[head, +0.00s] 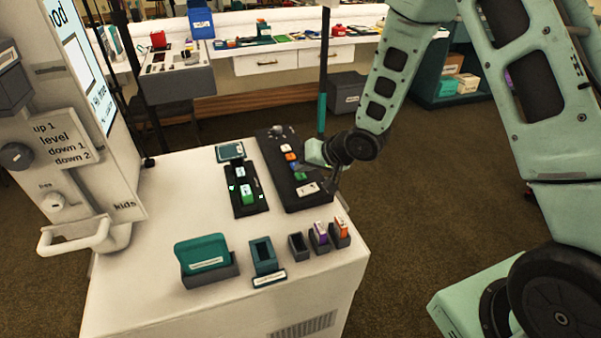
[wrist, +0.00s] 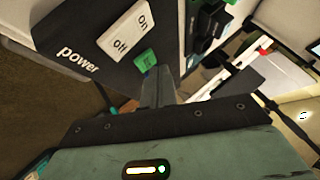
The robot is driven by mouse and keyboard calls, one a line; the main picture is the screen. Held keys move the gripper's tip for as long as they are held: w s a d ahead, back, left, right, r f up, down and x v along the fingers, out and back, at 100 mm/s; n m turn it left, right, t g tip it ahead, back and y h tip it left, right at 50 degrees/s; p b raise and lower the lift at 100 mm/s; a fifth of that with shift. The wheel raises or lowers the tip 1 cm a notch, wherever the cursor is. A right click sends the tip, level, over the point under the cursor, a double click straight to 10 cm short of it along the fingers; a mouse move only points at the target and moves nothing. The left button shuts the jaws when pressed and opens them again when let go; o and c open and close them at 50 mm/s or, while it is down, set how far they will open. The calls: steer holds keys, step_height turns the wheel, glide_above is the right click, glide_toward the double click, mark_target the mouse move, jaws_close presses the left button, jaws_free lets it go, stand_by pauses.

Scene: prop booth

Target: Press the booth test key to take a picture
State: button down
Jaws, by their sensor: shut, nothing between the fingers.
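A black control panel (head: 268,150) lies on the white booth counter. A green key (wrist: 145,61) and a white on/off rocker (wrist: 125,31) labelled "power" show close up in the wrist view. I cannot read which key is the test key. My gripper (wrist: 158,88) is shut and empty, low over the panel. Its fingertips appear right beside the green key; whether they touch it I cannot tell. In the head view my wrist partly hides the keys.
A black holder with green and white pieces (head: 246,193) lies left of the panel. A teal card block (head: 202,252) and several small holders stand along the front. A white cabinet with a screen (head: 90,75) rises at left. The counter's right edge is close to my arm.

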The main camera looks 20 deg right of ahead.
mark_target(304, 177)
steer(key=shift+r, duration=0.35)
step_height(304, 177, up, 5)
steer(key=p, duration=0.5)
steer(key=shift+r, duration=0.1)
stand_by(0.7)
steer(key=s+a+r+n+g+h, duration=0.1)
steer(key=s+a+r+n+g, duration=0.2)
steer(key=s, duration=0.4)
steer(key=s+a+r+n+h, duration=0.2)
steer(key=s+a+r, duration=0.2)
steer(key=s+r, duration=0.2)
steer(key=s+r+n+g+h, duration=0.1)
steer(key=s+r+n+g, duration=0.1)
steer(key=s, duration=0.7)
steer(key=s+r+n+g, duration=0.2)
steer(key=s+r, duration=0.1)
steer(key=s, duration=0.7)
steer(key=shift+s+h, duration=0.3)
steer(key=shift+h, duration=0.1)
